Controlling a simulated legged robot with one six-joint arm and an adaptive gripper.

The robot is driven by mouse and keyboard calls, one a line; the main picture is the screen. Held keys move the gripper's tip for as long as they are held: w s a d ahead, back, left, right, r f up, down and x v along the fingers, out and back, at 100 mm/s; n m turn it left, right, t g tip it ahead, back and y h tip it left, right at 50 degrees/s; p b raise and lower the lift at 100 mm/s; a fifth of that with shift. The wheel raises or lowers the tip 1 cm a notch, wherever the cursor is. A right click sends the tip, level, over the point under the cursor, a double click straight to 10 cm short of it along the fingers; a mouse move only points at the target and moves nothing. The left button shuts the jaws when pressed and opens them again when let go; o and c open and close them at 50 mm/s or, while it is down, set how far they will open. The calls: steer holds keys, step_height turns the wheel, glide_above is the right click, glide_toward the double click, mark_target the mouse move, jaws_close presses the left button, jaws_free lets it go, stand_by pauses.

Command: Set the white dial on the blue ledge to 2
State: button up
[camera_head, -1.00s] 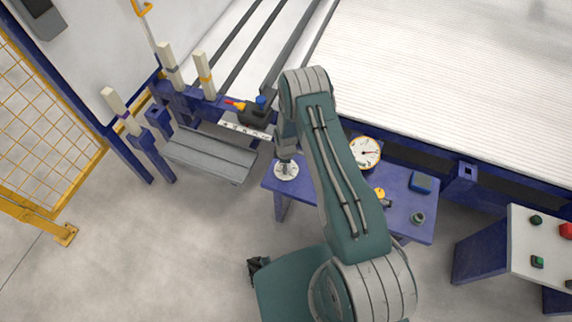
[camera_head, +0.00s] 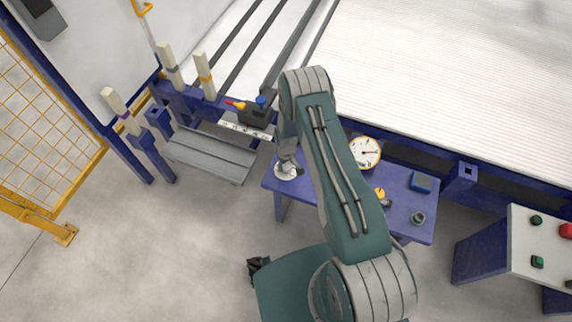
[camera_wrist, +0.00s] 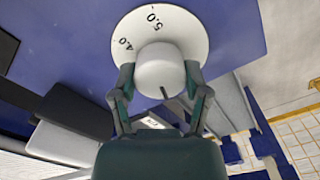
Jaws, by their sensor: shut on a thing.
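The white dial (camera_wrist: 158,68) fills the upper middle of the wrist view, a round knob on a white disc (camera_wrist: 187,32) marked 4.0 and 5.0. A dark pointer line on the knob faces down in that view, toward my gripper's body. The other numbers are hidden by the knob and fingers. The disc (camera_head: 280,174) sits at the left end of the blue ledge (camera_head: 400,204). My gripper (camera_wrist: 159,75) has a finger on each side of the knob and is shut on it. In the head view my gripper (camera_head: 289,169) is over the disc and hides most of the knob.
A round gauge (camera_head: 365,152), a small yellow-topped part (camera_head: 379,193), a dark blue box (camera_head: 421,181) and a grey-green knob (camera_head: 417,218) share the ledge to the right. A grey step (camera_head: 212,155) stands left. A control panel (camera_head: 537,240) is at the right.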

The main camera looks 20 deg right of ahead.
steer(key=shift+m, duration=1)
steer(key=o, duration=1.1)
steer(key=shift+o, duration=0.2)
step_height(320, 180, up, 12)
steer(key=shift+w, duration=0.1)
